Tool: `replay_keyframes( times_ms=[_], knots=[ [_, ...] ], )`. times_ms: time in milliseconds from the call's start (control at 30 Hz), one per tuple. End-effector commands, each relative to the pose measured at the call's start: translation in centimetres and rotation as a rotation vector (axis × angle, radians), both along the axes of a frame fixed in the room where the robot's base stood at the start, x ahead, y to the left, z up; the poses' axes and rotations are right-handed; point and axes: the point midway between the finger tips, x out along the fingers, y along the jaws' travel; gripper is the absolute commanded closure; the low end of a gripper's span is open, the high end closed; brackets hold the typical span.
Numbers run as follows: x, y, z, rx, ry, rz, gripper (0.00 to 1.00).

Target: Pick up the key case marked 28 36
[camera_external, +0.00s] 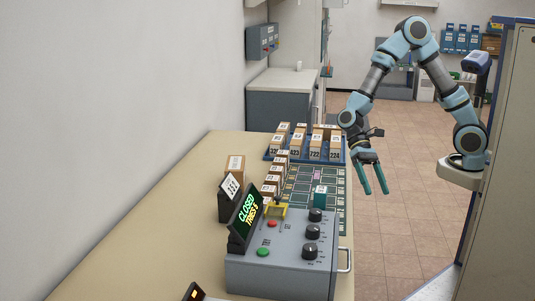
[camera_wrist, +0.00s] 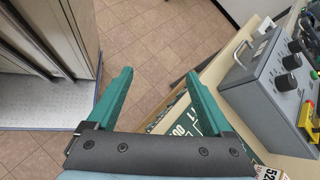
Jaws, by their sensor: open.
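I cannot make out the marking 28 36 on anything, so I cannot tell which thing is the key case. A small teal case with a pale label (camera_external: 320,197) stands on the dark green grid board (camera_external: 331,176), behind the grey control box; its label is too small to read. My gripper (camera_external: 375,190) is open and empty, with its teal fingers pointing down beyond the table's right edge, over the floor. In the wrist view my gripper (camera_wrist: 158,75) has floor tiles between its fingers, and part of the green board (camera_wrist: 186,120) shows past the right finger.
The grey control box (camera_external: 285,262) with knobs and a "CLOSED" display (camera_external: 246,213) stands at the table's near end. Several numbered cartons (camera_external: 315,148) stand in a blue tray at the back, with more along the board's left. The table (camera_external: 150,235) is clear at left.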

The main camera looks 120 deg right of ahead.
Motion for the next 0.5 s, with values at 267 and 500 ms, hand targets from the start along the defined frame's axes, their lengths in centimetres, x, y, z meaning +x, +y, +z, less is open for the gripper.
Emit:
replay_keyframes(
  times_ms=[267, 500],
  knots=[
    [4.3, -7.5, 2.9, 0.416, -0.014, -0.383, 0.15],
    [5.4, -13.2, 5.5, 0.643, -0.059, -0.557, 0.15]
  ],
)
